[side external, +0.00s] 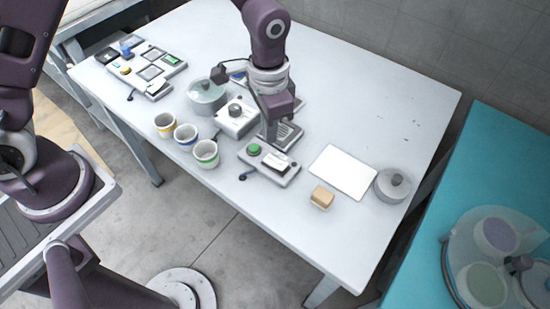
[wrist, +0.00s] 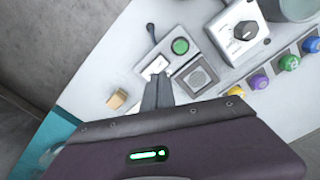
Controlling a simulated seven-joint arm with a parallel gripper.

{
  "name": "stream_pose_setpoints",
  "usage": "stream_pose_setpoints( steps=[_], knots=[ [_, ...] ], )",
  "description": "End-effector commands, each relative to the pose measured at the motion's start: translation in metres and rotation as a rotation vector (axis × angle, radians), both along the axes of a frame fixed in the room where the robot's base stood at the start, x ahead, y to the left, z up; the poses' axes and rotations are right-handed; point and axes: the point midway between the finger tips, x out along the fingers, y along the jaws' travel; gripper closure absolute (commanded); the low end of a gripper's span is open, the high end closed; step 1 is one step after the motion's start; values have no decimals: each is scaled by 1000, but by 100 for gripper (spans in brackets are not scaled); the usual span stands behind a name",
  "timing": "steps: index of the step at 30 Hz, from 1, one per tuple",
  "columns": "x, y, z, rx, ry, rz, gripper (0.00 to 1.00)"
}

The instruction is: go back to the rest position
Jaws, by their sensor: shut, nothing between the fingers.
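My gripper (side external: 271,137) is over the middle of the white table, pointing down, just behind the box with a green button (side external: 254,149). In the wrist view its two fingers (wrist: 158,92) are together with nothing between them. The fingertips look close to a dark square pad (wrist: 197,78); I cannot tell whether they touch anything. A tan block with a pale underside (side external: 322,196), which may be the brush, sits apart near the front table edge. It also shows in the wrist view (wrist: 116,100).
A white sheet (side external: 344,172) and a lidded grey pot (side external: 393,186) lie to the right. Several close obstacles surround my gripper: a knobbed box (side external: 237,117), a grey pot (side external: 207,97), and cups (side external: 206,154). A panel (side external: 142,68) is far left. The table's back right is clear.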

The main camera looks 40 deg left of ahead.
Motion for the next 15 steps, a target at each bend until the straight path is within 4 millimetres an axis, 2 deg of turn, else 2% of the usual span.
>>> stream_pose_setpoints(
  steps=[2,4,8,9,11,12,15],
  knots=[
    [1,4,12,-4,-15,12,100],
    [-1,15,42,-12,-50,46,100],
    [-26,55,125,-34,-157,157,100],
    [-40,67,148,-43,-192,196,100],
    [-65,86,178,-57,-244,258,100],
    [-84,97,194,-66,-280,297,100],
    [-132,118,218,-90,-364,390,100]
  ],
)
